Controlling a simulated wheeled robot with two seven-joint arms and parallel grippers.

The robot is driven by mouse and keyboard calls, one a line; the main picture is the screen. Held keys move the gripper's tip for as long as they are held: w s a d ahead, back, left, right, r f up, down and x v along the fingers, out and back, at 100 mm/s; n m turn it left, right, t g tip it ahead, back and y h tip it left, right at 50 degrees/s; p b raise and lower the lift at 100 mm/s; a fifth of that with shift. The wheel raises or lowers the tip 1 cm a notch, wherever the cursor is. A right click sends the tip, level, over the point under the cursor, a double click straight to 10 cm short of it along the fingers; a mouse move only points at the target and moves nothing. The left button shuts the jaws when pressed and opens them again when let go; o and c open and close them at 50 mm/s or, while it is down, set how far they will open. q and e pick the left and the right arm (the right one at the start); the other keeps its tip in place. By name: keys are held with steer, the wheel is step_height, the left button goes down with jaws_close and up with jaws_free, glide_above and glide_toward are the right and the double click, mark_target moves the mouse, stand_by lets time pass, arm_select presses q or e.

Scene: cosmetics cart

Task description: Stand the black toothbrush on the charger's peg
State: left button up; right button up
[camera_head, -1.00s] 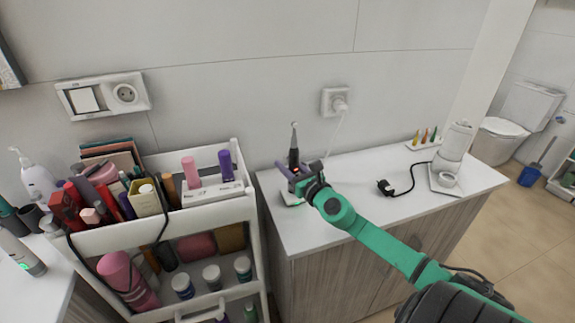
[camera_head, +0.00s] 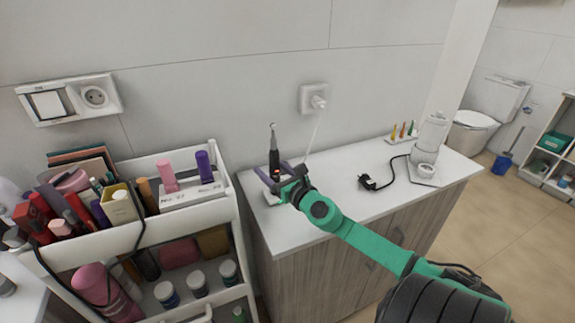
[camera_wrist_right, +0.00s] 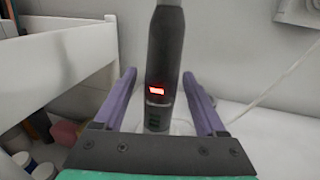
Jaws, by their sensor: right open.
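The black toothbrush (camera_head: 274,156) stands upright on the white charger (camera_head: 270,198), near the left end of the white counter. In the right wrist view the toothbrush (camera_wrist_right: 165,60) shows a lit red display and its lower end is over the charger. The peg is hidden. My right gripper (camera_head: 274,174) is open, with its purple fingers on either side of the toothbrush handle. In the wrist view a gap shows between the handle and each finger (camera_wrist_right: 160,88). My left gripper is not in view.
A white cart (camera_head: 190,220) full of cosmetics stands just left of the counter (camera_head: 335,185). A wall socket (camera_head: 314,98) with a plugged white cord is behind the toothbrush. A black plug (camera_head: 368,183) and a white appliance (camera_head: 428,150) are on the right. The middle counter is mostly clear.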

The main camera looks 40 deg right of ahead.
steer(key=s+b, duration=0.1)
steer(key=s, duration=0.3)
steer(key=s+a+b, duration=0.1)
steer(key=s+b, duration=0.1)
steer(key=s, duration=0.2)
steer(key=s+b, duration=0.1)
steer(key=s, duration=0.3)
steer(key=shift+s+a+f+b, duration=0.15)
steer(key=shift+s+a+b, duration=0.05)
steer(key=shift+s+b, duration=0.2)
steer(key=shift+s+r, duration=0.15)
steer(key=shift+r, duration=0.05)
